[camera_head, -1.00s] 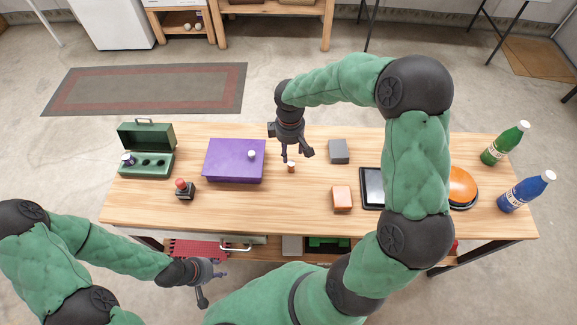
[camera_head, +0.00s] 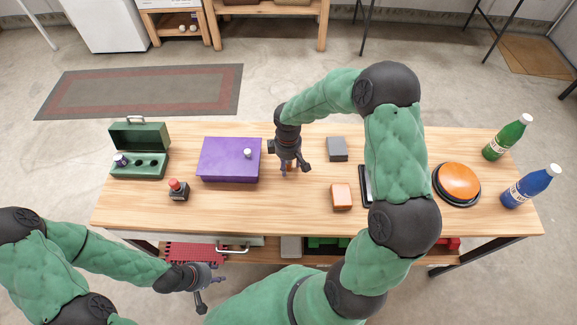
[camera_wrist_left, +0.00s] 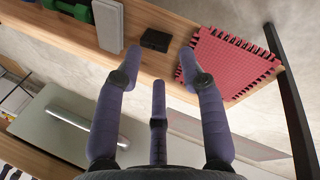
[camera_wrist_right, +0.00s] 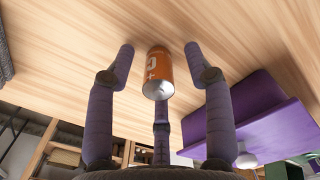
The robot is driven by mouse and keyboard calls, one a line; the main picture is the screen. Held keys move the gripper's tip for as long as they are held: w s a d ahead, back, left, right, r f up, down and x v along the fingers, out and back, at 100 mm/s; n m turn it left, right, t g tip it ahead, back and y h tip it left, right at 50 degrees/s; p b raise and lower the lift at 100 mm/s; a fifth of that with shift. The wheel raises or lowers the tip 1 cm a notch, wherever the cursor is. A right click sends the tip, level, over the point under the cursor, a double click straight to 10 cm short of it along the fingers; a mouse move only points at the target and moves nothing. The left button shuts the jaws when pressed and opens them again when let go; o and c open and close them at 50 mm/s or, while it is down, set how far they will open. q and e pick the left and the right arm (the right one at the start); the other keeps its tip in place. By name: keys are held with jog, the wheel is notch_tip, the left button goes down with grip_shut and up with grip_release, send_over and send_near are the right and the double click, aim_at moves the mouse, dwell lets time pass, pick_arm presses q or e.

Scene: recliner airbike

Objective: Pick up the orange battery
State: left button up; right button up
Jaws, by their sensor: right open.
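The orange battery (camera_wrist_right: 158,68) stands on the wooden table, between the spread fingers of my right gripper (camera_wrist_right: 159,52) in the right wrist view. The fingers are open, with a gap on both sides of the battery. In the head view my right gripper (camera_head: 294,168) is low over the table, right of the purple box, and hides the battery. My left gripper (camera_head: 213,289) is off the table's front edge at the lower left. In the left wrist view my left gripper (camera_wrist_left: 155,70) has its fingers apart, with nothing between them.
The purple box (camera_head: 230,162) is close left of my right gripper. A grey block (camera_head: 337,149) and an orange block (camera_head: 341,197) lie to its right. A green case (camera_head: 140,160), red-topped object (camera_head: 178,190), orange button (camera_head: 458,183) and bottles (camera_head: 530,188) stand farther out.

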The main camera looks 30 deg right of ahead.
jog(key=shift+f, duration=0.15)
grip_shut()
